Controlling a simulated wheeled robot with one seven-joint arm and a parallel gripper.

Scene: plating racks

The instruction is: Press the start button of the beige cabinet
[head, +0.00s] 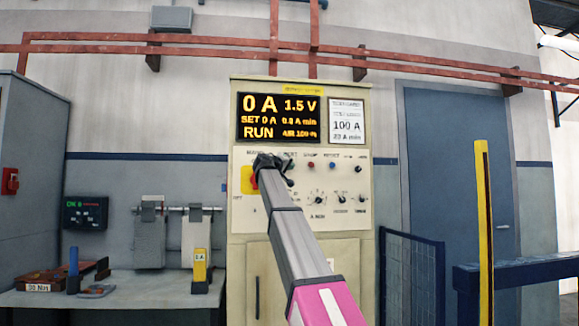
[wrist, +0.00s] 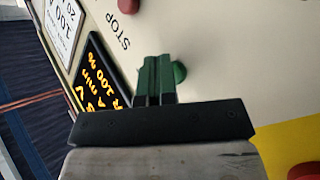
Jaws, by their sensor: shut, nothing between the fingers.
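The beige cabinet (head: 360,215) stands against the wall in the head view, with a lit display (head: 279,118) reading 0 A, 1.5 V, SET 0 A and RUN. My gripper (head: 285,166) is in front of its control panel, left of the red stop button (head: 311,165), and hides the start button there. In the wrist view my gripper (wrist: 154,62) is shut and empty. The green start button (wrist: 179,72) shows just behind and beside the fingertips, partly covered. The fingertips overlap it; I cannot tell whether they touch it.
A yellow plate with a red main switch (wrist: 305,171) lies beside my gripper in the wrist view. A blue button (head: 332,165) and several knobs share the panel. A workbench (head: 110,299) stands left; a dark blue fence (head: 412,275) and a yellow post (head: 483,230) stand right.

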